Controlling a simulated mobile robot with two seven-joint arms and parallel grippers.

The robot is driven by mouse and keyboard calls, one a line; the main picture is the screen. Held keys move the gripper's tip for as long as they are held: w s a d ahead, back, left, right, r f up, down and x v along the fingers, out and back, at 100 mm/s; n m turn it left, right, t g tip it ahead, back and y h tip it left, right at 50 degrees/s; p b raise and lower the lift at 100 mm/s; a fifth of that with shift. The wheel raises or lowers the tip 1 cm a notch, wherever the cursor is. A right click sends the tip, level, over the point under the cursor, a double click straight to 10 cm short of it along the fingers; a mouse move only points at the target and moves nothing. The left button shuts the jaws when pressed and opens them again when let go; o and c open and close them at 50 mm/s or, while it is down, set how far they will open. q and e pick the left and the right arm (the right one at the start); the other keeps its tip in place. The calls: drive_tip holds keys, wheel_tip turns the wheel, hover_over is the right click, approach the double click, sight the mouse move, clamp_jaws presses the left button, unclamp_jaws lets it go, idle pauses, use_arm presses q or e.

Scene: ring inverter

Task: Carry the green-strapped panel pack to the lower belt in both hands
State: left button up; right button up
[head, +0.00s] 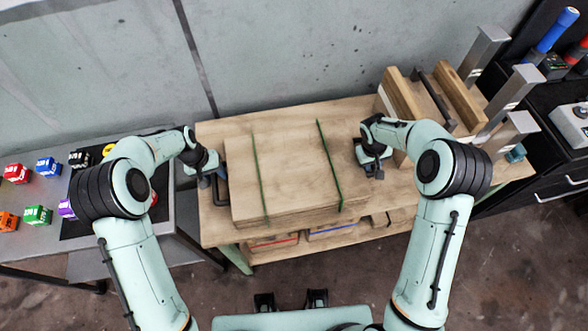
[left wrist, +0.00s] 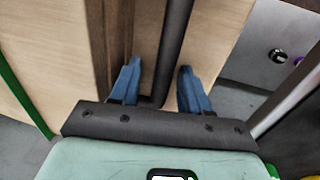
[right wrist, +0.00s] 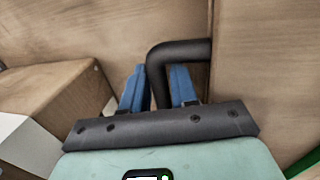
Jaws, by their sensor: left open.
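The green-strapped panel pack (head: 290,165) is a stack of wooden panels lying flat on a wooden bench top, with two green straps across it. A dark bar handle (head: 217,190) shows at its left end. My left gripper (head: 206,181) is at that handle; in the left wrist view its blue fingers (left wrist: 158,85) stand apart on either side of the bar, with gaps. My right gripper (head: 374,170) is at the right end; in the right wrist view its fingers (right wrist: 157,85) close against both sides of the bent dark handle (right wrist: 180,52). I cannot make out a lower belt.
A shelf below the bench holds packs with a red strap (head: 272,243) and a blue strap (head: 332,230). At the right stand upright wooden slabs (head: 400,95) and metal posts (head: 484,52). A grey table (head: 100,262) at the left carries several coloured blocks. A wall is behind.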

use_arm(q)
drive_tip(key=c, duration=0.4)
use_arm(e)
drive_tip(key=c, duration=0.4)
use_arm(q)
clamp_jaws()
use_arm(e)
clamp_jaws()
use_arm(q)
drive_tip(key=shift+r, duration=0.1)
